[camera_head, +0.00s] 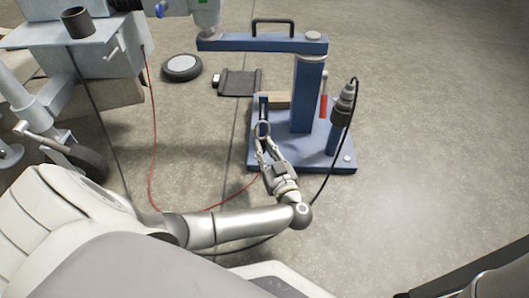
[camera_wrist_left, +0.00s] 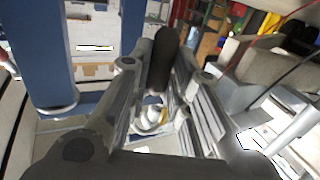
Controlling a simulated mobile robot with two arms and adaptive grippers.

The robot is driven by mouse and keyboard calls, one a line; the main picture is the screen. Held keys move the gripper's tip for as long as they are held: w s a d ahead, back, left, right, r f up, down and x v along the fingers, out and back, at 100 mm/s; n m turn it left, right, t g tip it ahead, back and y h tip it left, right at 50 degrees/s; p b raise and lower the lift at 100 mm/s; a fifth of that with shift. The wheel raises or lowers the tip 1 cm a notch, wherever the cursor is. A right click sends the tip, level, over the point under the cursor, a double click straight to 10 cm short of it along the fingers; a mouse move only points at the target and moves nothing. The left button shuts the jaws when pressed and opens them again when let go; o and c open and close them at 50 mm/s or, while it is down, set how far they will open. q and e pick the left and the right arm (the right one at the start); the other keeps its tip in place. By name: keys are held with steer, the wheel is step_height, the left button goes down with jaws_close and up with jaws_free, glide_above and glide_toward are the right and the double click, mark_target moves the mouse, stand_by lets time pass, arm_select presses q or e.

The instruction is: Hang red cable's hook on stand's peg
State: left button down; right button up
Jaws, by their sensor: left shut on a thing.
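The blue stand (camera_head: 309,95) has a column, a top arm and a base plate on the floor. A short upright post (camera_head: 263,103) stands at the base plate's left side; I cannot tell if it is the peg. The thin red cable (camera_head: 151,130) hangs from the grey equipment at left, loops low and rises to my left gripper (camera_head: 264,143). In the left wrist view a dark rounded piece (camera_wrist_left: 165,48) shows between the fingers. My right gripper is out of view.
A black connector on a black cable (camera_head: 344,102) stands at the base's right side, near a red-handled tool (camera_head: 323,105). A round disc (camera_head: 182,68) and a dark flat block (camera_head: 238,82) lie on the floor.

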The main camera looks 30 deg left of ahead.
arm_select(q)
steer(key=shift+w+a+f+b, duration=0.25)
steer(key=shift+w+a+b, duration=0.25)
steer(key=shift+w, duration=0.25)
steer(key=shift+w+a+f+b, duration=0.25)
steer(key=shift+w+a+b, duration=0.15)
steer(key=shift+w+b, duration=0.3)
steer(key=shift+w+a+f+b, duration=0.25)
steer(key=shift+w+a+b, duration=0.25)
steer(key=shift+w, duration=0.3)
steer(key=c, duration=1.3)
jaws_free()
steer(key=shift+o, duration=0.2)
steer(key=shift+r, duration=0.1)
